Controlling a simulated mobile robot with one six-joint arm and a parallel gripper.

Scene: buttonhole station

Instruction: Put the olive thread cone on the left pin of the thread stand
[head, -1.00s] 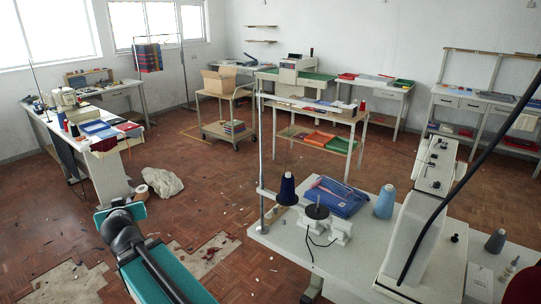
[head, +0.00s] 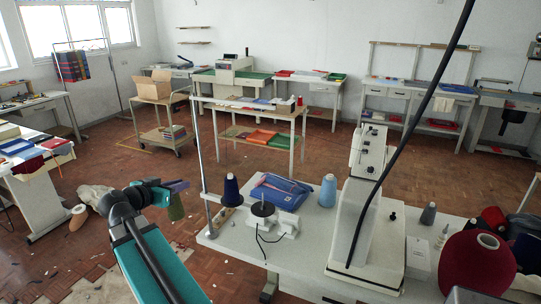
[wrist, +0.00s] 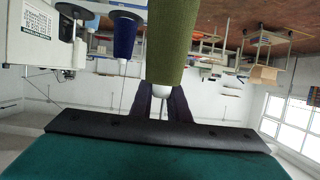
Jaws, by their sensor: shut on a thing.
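The olive thread cone (head: 175,208) hangs upright below my gripper (head: 174,186), left of the white table. In the wrist view, which looks upside down, the olive cone (wrist: 173,40) fills the upper middle. My gripper (wrist: 164,100) is shut on its narrow white top. The thread stand's tall pole (head: 203,150) rises at the table's left edge, to the right of the cone and apart from it. A navy cone (head: 231,190) stands beside the pole; it also shows in the wrist view (wrist: 124,38). I cannot clearly make out the left pin.
Floor is open behind the table.

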